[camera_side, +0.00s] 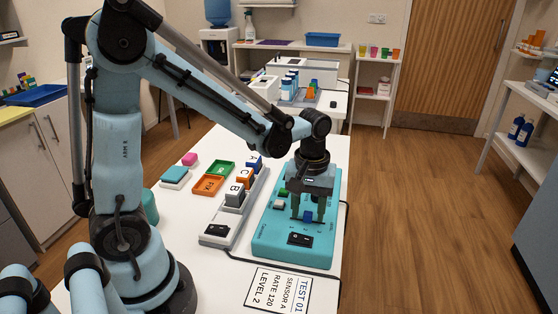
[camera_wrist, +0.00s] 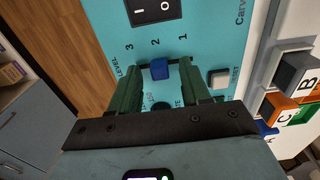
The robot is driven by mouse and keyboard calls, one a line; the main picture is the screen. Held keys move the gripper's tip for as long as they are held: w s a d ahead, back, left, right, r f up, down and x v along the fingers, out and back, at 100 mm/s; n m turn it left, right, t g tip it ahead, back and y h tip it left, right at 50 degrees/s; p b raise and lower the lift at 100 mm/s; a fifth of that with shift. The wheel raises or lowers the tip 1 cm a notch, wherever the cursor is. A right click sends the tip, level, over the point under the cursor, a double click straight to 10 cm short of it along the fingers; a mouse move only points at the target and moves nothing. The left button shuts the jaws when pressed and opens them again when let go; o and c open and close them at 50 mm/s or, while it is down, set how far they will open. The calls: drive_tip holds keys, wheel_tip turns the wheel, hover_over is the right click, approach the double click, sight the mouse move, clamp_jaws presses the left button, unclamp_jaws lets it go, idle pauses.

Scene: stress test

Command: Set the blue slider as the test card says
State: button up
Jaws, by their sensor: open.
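The test card (camera_side: 279,290) lies on the table in front of the panel and reads TEST 01, SENSOR A, RATE 120, LEVEL 2. The turquoise panel (camera_side: 268,243) carries the blue slider (camera_side: 308,216). In the wrist view the blue slider (camera_wrist: 160,69) stands about in line with the 2 of the scale marked 3, 2, 1. My gripper (camera_wrist: 161,72) is open, one finger on each side of the slider, with a gap visible on both sides. In the side view my gripper (camera_side: 308,218) points down, low over the panel. The slider's slot is partly hidden.
The panel has a black rocker switch (camera_side: 300,239), a green button (camera_side: 284,193) and a white button (camera_side: 279,205). Left of it is a grey rack (camera_side: 217,233) with blocks lettered A, C and B. Green (camera_side: 214,178) and orange (camera_side: 209,186) trays lie further left.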

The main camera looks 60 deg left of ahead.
wheel_tip(320, 180, up, 12)
idle(0.6)
drive_tip(key=shift+f, duration=0.1)
drive_tip(key=m+t, duration=0.7)
drive_tip(key=m, duration=0.2)
approach(305, 215)
drive_tip(key=shift+w+d+r, duration=0.1)
drive_tip(key=shift+w+r, duration=0.2)
drive_tip(key=shift+r, duration=0.2)
drive_tip(key=shift+w+d+r, duration=0.1)
drive_tip(key=shift+w+r, duration=0.15)
drive_tip(key=shift+r, duration=0.2)
